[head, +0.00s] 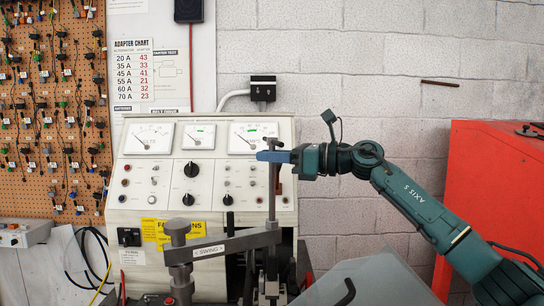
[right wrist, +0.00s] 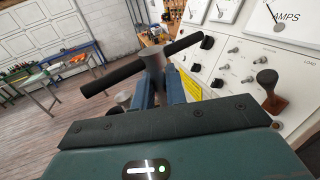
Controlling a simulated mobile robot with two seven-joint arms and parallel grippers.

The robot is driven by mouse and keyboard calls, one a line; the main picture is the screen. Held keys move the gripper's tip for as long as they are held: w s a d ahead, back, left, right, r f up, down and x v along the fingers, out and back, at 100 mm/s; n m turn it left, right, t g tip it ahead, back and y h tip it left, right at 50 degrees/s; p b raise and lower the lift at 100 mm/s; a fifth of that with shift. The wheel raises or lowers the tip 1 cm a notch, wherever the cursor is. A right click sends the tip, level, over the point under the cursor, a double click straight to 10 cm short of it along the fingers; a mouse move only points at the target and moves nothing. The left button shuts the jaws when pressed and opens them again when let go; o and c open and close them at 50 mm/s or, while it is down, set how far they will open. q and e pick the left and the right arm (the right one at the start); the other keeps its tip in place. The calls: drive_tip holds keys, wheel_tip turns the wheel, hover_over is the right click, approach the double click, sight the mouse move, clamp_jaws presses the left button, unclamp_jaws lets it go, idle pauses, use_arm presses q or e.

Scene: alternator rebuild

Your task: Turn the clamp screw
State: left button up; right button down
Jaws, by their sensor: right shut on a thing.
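The clamp screw (head: 272,190) stands upright at the end of the grey swing arm (head: 232,243), which carries a SWING label, in front of the test bench. In the right wrist view, its dark crossbar handle (right wrist: 112,76) runs from lower left to upper right through a round grey hub (right wrist: 153,62). My right gripper (head: 272,156) reaches in from the right and is shut on the top of the screw, just below the crossbar. Its blue fingers (right wrist: 156,90) show close around the hub in the right wrist view. My left gripper is not in view.
The test bench (head: 140,172) with meters, knobs and switches stands close behind the screw. A grey post (head: 178,240) holds the swing arm's left end. A red cabinet (head: 490,185) is at the right.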

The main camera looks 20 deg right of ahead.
use_arm(q)
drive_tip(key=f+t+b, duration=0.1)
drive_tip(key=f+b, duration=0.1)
drive_tip(key=b, duration=0.5)
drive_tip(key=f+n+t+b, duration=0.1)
drive_tip(key=b, duration=0.7)
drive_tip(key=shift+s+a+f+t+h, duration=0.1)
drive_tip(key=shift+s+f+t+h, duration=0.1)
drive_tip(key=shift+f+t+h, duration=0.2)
use_arm(e)
drive_tip(key=m+t+h, duration=0.2)
drive_tip(key=m+h, duration=0.1)
drive_tip(key=h, duration=0.1)
drive_tip(key=m+t+h, duration=0.3)
drive_tip(key=h, duration=0.1)
drive_tip(key=m+t+h, duration=0.2)
drive_tip(key=m+h, duration=0.1)
drive_tip(key=h, duration=0.1)
drive_tip(key=shift+m+t+h, duration=0.4)
drive_tip(key=shift+f, duration=0.1)
drive_tip(key=c, duration=1.5)
unclamp_jaws()
